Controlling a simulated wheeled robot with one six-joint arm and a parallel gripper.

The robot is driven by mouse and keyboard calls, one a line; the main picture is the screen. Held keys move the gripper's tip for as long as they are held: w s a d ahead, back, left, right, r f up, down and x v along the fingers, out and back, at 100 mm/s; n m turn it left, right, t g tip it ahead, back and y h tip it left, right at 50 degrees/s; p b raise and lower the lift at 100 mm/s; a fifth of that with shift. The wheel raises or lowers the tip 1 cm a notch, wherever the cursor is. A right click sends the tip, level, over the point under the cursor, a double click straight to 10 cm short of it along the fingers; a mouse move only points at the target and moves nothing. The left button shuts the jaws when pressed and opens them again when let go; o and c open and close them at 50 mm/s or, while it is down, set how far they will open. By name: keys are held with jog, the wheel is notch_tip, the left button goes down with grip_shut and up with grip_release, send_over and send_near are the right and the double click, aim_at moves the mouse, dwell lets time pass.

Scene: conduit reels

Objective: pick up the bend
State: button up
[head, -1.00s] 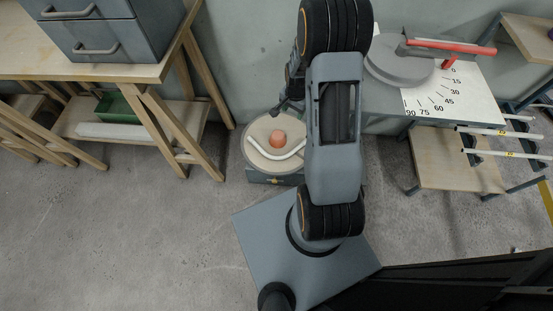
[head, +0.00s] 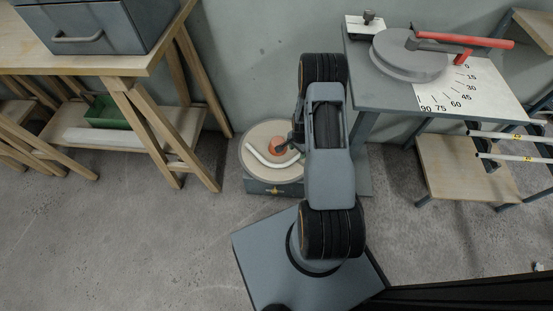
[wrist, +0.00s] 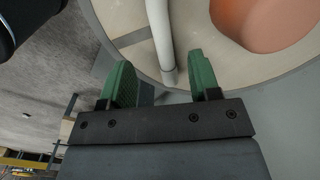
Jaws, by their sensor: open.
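The bend is a white bent tube (head: 264,161) lying on the pale round top of a low drum (head: 249,137), curving around the front of an orange knob (head: 277,144). In the wrist view one straight end of the bend (wrist: 160,35) points toward my gripper (wrist: 162,80). The green fingers are open and apart, one on each side of that end in the picture. Whether the end is level with the fingers I cannot tell. In the head view my gripper is over the drum's right part, mostly hidden by my arm.
A wooden bench (head: 110,62) with grey drawers stands at left. At right is a grey table (head: 380,93) with a disc, red lever and angle scale. A low rack (head: 465,172) with white tubes stands beyond. Floor left of the drum is clear.

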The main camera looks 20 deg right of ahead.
aim_at(297, 156)
jog(key=shift+w+a+f+b, duration=0.1)
jog(key=shift+f+b, duration=0.65)
jog(key=shift+f, duration=0.6)
jog(key=shift+w+f+b, duration=0.1)
jog(key=shift+f+b, duration=0.6)
jog(key=shift+f, duration=0.65)
jog(key=shift+c, duration=0.4)
jog(key=c, duration=0.9)
jog(key=shift+r, duration=0.1)
jog(key=shift+c, duration=0.2)
